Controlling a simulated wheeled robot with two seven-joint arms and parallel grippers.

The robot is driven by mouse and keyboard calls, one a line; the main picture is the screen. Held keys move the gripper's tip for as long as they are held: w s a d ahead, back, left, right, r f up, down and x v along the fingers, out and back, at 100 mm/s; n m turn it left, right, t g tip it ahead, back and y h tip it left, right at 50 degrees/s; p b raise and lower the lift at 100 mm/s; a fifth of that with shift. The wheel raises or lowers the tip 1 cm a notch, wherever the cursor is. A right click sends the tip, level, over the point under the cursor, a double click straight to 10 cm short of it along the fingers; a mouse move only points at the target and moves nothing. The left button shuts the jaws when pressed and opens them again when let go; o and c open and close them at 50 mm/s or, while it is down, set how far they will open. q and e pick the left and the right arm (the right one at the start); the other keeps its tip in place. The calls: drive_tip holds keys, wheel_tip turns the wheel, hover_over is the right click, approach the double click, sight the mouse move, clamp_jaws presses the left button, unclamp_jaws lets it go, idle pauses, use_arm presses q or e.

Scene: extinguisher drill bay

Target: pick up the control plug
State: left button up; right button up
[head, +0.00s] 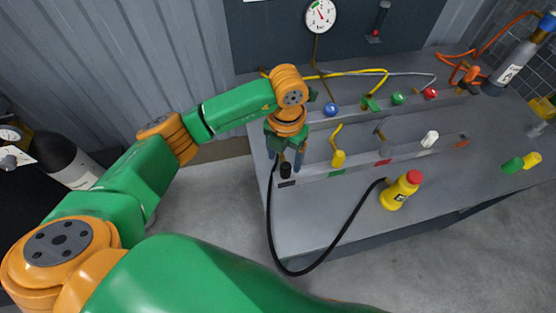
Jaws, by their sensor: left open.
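My left gripper (285,162) points down at the left end of the grey bench, with its two blue-grey fingers apart. A small black plug (286,171) stands upright just below and between the fingertips, at the left end of a rail with coloured labels. I cannot tell whether the fingers touch it. A yellow plug (338,159) and a white plug (430,138) stand farther right along the same rail. No plug carries a readable name, so I cannot tell which one is the control plug. My right gripper is out of view.
A yellow bottle (401,191) with a red cap stands at the bench (335,215) front, beside a black hose (337,243) looping from the left. Blue, green and red knobs line the back. A green-and-yellow piece (522,161) lies right. A gauge (320,15) hangs behind.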

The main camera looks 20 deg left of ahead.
sight(286, 164)
use_arm(q)
drive_tip(key=f, duration=0.3)
drive_tip(key=f+p, duration=0.1)
drive_tip(key=shift+d+f, duration=0.15)
drive_tip(key=shift+d, duration=0.25)
drive_tip(key=shift+a+f, duration=0.1)
drive_tip(key=shift+f, duration=0.15)
drive_tip(key=shift+a, duration=0.15)
drive_tip(key=shift+c, duration=0.4)
clamp_jaws()
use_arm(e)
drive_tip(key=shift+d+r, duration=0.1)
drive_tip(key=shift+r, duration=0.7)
